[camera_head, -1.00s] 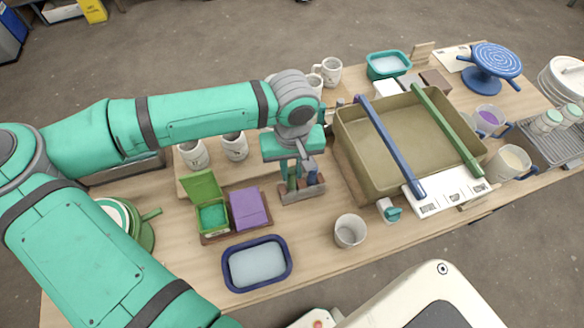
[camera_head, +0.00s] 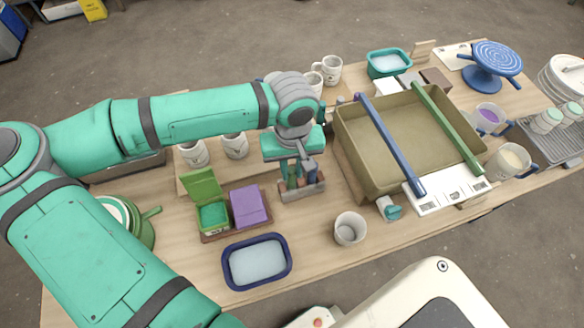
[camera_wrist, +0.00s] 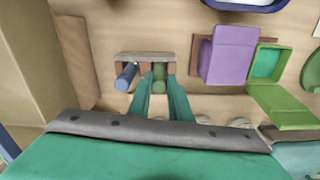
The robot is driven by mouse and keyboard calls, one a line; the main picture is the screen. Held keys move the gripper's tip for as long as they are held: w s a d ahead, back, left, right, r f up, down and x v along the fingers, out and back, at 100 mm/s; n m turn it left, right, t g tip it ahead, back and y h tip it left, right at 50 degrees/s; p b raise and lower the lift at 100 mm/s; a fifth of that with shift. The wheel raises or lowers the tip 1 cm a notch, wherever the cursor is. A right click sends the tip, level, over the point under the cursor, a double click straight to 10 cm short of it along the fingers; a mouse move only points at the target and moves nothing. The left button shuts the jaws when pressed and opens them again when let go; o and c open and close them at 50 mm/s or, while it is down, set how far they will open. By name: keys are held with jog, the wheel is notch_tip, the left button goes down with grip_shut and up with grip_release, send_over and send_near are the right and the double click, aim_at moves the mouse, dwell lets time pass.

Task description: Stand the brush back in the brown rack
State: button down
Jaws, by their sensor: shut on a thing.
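The brown rack (camera_head: 308,191) stands on the table left of the big tan basin, and it also shows at the top middle of the wrist view (camera_wrist: 146,56). My gripper (camera_head: 295,184) is right over the rack, pointing down. In the wrist view my gripper (camera_wrist: 160,88) is shut on a green-handled brush (camera_wrist: 159,72), which is between the fingers at the rack. A blue-handled brush (camera_wrist: 126,75) stands in the rack beside it. The lower end of the held brush is hidden, so I cannot tell whether it touches the bottom.
The tan basin (camera_head: 364,178) with a blue bar and a green bar across it is close on the right. A purple box (camera_head: 249,206) and an open green box (camera_head: 206,187) are on the left. A grey cup (camera_head: 350,229) and a blue-rimmed tray (camera_head: 256,285) stand in front.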

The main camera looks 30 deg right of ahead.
jog(key=shift+f, duration=0.1)
jog(key=c, duration=1.1)
grip_release()
jog(key=shift+r, duration=3.5)
